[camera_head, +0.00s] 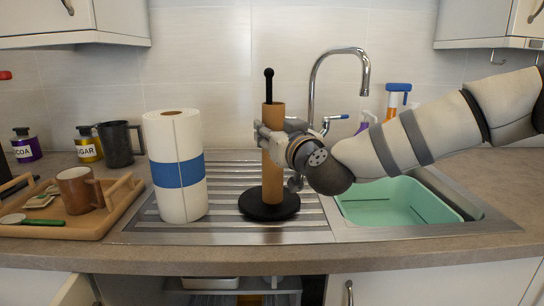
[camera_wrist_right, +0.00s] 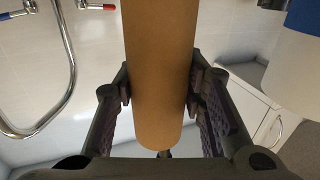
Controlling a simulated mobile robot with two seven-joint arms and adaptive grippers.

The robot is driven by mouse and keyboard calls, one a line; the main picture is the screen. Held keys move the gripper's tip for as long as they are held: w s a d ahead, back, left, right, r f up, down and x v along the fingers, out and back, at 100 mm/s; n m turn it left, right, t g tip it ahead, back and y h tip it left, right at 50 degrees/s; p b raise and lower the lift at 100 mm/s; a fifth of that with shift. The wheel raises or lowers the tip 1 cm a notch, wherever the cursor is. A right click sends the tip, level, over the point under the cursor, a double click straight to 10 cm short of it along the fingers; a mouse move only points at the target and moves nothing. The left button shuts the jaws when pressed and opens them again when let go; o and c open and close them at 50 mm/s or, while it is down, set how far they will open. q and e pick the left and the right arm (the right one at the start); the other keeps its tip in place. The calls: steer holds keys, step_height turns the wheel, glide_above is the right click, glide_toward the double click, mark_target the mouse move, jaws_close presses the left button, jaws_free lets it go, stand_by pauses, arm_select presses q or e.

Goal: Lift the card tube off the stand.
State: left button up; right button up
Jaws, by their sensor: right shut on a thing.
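The brown card tube (camera_head: 272,180) stands upright around the rod of the black stand (camera_head: 285,208), whose round base rests on the metal drainer. The stand's rod and knob (camera_head: 268,86) stick out above the tube's top. The tube's lower end is at or very close to the base; I cannot tell if there is a small gap. My right gripper (camera_head: 270,138) comes in from the right and is shut on the tube around its upper half. In the right wrist view the tube (camera_wrist_right: 160,70) sits between both fingers. My left gripper is not in view.
A paper towel roll (camera_head: 177,135) with a blue band stands close left of the stand. A tap (camera_head: 312,85) rises behind, and a green basin (camera_head: 400,203) sits in the sink at right. A wooden tray (camera_head: 118,200) with a brown mug lies at left. Space above the rod is clear.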

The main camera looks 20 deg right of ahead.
mark_target(269, 93)
steer(key=shift+a, duration=0.1)
